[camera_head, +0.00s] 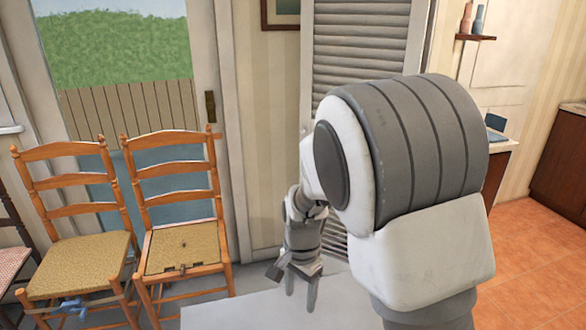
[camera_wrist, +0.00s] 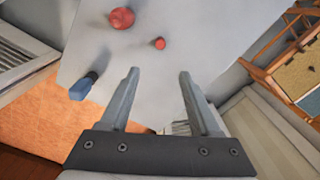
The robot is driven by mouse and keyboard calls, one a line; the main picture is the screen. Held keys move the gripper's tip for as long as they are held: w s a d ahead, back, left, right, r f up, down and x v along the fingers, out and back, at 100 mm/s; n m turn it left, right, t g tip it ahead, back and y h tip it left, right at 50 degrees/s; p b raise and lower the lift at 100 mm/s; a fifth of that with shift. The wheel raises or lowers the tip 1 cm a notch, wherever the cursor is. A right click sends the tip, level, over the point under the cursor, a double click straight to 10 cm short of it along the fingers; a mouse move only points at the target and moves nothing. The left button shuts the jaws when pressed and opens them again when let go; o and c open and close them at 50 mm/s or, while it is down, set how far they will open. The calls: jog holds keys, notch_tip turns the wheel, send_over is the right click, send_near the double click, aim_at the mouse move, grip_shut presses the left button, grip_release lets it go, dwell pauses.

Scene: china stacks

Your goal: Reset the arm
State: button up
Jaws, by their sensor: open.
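The same pale table top (camera_wrist: 180,35) lies beyond the fingers. My arm hides much of the middle and right of the head view.
In the wrist view a larger red round object (camera_wrist: 121,18), a smaller red one (camera_wrist: 160,43) and a blue object (camera_wrist: 84,87) are on the table. Two wooden chairs (camera_head: 75,215) (camera_head: 178,205) stand at the left. Orange tiled floor (camera_head: 535,240) is open at the right.

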jog(key=s+d+r+n+t+y+p, duration=0.1)
jog(key=s+d+r+n+p, duration=0.15)
jog(key=r, duration=0.65)
jog(key=s+d+r+n+t+p, duration=0.15)
jog(key=s+d+r, duration=0.25)
jog(key=r, duration=0.5)
jog(key=s+d+r+n+t+h+p, duration=0.1)
jog(key=s+d+r+n+t+p, duration=0.2)
jog(key=s+r, duration=0.7)
jog(key=s+d+n+p, duration=0.1)
jog(key=s+d, duration=0.1)
jog(key=shift+d+r+n, duration=0.15)
jog(key=shift+d+n, duration=0.2)
jog(key=shift+n, duration=0.05)
jog(key=shift+a, duration=0.1)
